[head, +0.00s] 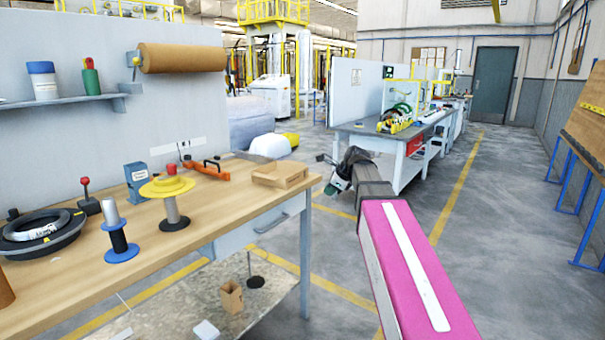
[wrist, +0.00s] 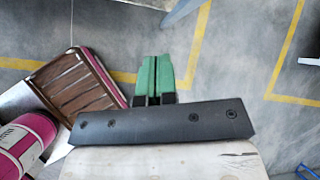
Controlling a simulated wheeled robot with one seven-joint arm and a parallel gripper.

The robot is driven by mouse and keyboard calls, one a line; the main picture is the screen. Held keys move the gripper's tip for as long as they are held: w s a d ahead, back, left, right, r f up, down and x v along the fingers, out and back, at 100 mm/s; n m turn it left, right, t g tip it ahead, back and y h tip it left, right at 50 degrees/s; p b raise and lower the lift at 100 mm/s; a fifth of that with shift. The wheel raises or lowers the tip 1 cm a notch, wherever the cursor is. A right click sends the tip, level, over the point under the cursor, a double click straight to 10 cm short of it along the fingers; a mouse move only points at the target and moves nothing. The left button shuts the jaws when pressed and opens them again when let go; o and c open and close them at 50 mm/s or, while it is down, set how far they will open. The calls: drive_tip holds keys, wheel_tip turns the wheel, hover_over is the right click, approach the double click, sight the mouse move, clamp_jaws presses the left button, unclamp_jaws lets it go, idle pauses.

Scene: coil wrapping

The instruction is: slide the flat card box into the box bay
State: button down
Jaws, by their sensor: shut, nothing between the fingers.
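A low, open brown card-coloured box or tray (head: 280,177) sits at the right end of the wooden workbench in the head view. A small upright open carton (head: 231,297) stands on the shelf below. I cannot tell which of these, if either, is the flat card box, or make out a marked box bay. My gripper (head: 334,187) is right of the bench end, apart from the tray. In the wrist view its green fingers (wrist: 155,60) are together and empty, over grey floor with yellow lines.
The workbench (head: 165,235) holds a yellow-topped spool (head: 167,188), a blue-based spool (head: 121,253), black rings (head: 40,235) and an orange tool (head: 205,172). A brown paper roll (head: 182,58) hangs behind. A second bench (head: 385,133) stands beyond my gripper.

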sight(297, 176)
wheel_tip(297, 176, up, 10)
drive_tip(key=w+a+m+t+y, duration=0.1)
drive_tip(key=w+a+m, duration=0.15)
drive_tip(key=m, duration=0.25)
drive_tip(key=x, duration=0.3)
drive_tip(key=w+r+x, duration=0.1)
drive_tip(key=x, duration=0.3)
drive_tip(key=a+x, duration=0.1)
drive_tip(key=x, duration=0.3)
drive_tip(key=shift+w+r, duration=0.25)
drive_tip(key=shift+w, duration=0.1)
drive_tip(key=shift+w+a, duration=0.3)
drive_tip(key=shift+a, duration=0.1)
drive_tip(key=shift+a, duration=0.1)
drive_tip(key=w+a, duration=0.5)
drive_tip(key=a, duration=0.1)
drive_tip(key=w+a, duration=0.5)
drive_tip(key=a, duration=0.1)
drive_tip(key=w+a, duration=0.5)
drive_tip(key=a, duration=0.1)
drive_tip(key=shift+a, duration=0.3)
drive_tip(key=shift+d, duration=0.1)
